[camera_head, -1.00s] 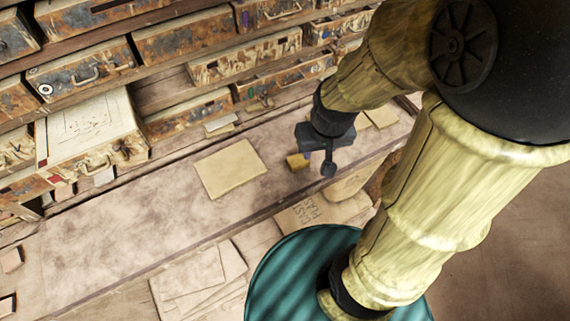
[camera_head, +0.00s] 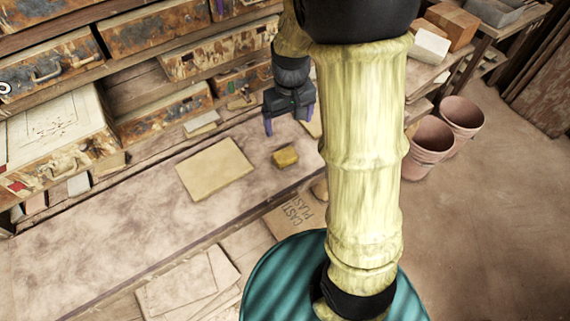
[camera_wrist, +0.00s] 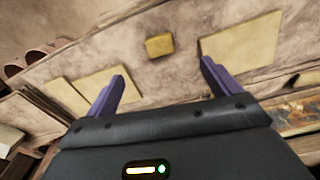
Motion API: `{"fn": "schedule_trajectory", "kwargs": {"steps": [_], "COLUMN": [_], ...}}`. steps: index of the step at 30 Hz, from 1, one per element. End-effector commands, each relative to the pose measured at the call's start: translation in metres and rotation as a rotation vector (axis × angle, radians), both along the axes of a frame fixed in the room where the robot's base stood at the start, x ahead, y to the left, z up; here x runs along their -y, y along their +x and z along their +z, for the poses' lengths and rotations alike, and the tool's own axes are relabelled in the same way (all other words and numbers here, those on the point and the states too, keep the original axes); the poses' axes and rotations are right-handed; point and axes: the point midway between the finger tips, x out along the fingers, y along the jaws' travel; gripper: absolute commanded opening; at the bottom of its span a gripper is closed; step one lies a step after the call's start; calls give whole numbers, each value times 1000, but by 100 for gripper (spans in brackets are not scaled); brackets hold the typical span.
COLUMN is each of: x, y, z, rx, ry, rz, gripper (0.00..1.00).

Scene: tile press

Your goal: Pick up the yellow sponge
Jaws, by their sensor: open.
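The yellow sponge (camera_head: 285,157) is a small block lying on the bench, right of a flat tan tile (camera_head: 215,169) in the head view. In the wrist view the sponge (camera_wrist: 159,45) lies beyond and between the fingertips, apart from both. My gripper (camera_head: 289,125) is open and empty above the bench, behind the sponge in the head view. Its two purple fingers also show in the wrist view, where my gripper (camera_wrist: 162,72) spans wide. My arm hides part of the bench to the right of the sponge.
The dusty bench top (camera_head: 100,235) is mostly clear to the left. A rack of worn drawers (camera_head: 165,115) rises behind it. Loose pale sheets (camera_head: 185,285) and a sack marked CAST PLAS (camera_head: 295,214) lie at the front. Terracotta pots (camera_head: 431,139) stand at right.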

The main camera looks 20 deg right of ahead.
Motion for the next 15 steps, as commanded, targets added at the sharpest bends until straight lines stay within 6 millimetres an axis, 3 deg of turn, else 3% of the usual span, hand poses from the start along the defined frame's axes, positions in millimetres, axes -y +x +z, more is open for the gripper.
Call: {"fn": "schedule_trajectory", "kwargs": {"steps": [1, 4, 15], "x": [-1, -2, -2], "y": [11, 22, 23], "z": [-14, -18, -17], "rx": [-15, -36, -42], "ry": [-3, -6, -6], "rz": [19, 46, 52], "gripper": [89, 89, 89]}}
